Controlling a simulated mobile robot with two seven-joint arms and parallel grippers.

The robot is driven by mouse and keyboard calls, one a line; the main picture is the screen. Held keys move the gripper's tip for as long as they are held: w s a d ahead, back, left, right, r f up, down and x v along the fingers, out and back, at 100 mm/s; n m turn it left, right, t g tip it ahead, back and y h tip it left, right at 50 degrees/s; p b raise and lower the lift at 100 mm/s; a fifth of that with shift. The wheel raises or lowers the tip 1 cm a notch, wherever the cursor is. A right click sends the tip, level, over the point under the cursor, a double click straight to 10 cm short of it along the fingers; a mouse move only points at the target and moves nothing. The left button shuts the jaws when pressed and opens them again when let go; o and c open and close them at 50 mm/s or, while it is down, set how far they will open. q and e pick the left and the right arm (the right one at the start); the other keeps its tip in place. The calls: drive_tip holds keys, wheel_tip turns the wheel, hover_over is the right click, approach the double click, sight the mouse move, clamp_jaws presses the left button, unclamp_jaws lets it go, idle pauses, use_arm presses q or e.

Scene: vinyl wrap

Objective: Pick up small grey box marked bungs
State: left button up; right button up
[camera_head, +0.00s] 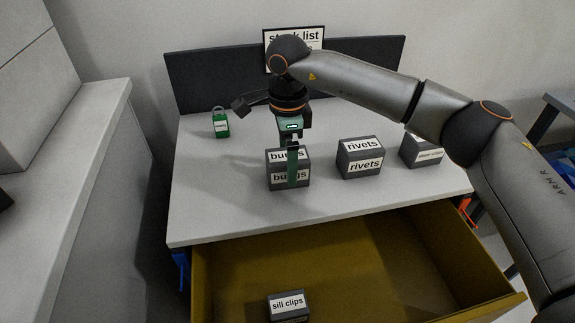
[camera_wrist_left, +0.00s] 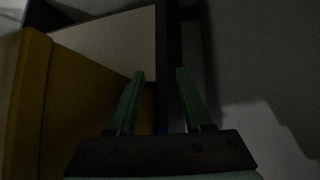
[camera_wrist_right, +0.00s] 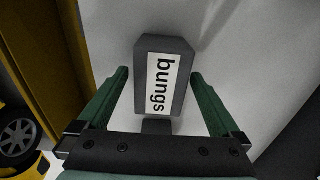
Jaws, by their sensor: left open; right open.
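The small grey box marked bungs (camera_head: 275,172) stands on the bench top, left of the rivets box. It has a white label on its top and on its front. My right gripper (camera_head: 292,180) reaches down from above in front of the box and hides part of its labels. In the right wrist view the bungs box (camera_wrist_right: 163,76) lies ahead, between the lines of the two green fingers. The right gripper (camera_wrist_right: 160,85) is open, with nothing between its fingers that I can see touching. My left gripper (camera_wrist_left: 160,75) is open and empty, near the bench's edge.
The rivets box (camera_head: 360,157) and another labelled box (camera_head: 421,151) stand to the right on the bench (camera_head: 230,215). A green padlock-like item (camera_head: 220,124) stands at the left. Below, an open yellow drawer (camera_head: 375,265) holds a sill clips box (camera_head: 288,304). A dark panel (camera_head: 215,80) backs the bench.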

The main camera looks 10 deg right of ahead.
drive_tip(key=shift+f, duration=0.9)
drive_tip(key=shift+c, duration=0.2)
drive_tip(key=shift+r, duration=0.1)
drive_tip(key=c, duration=1.5)
drive_tip(key=shift+o, duration=0.2)
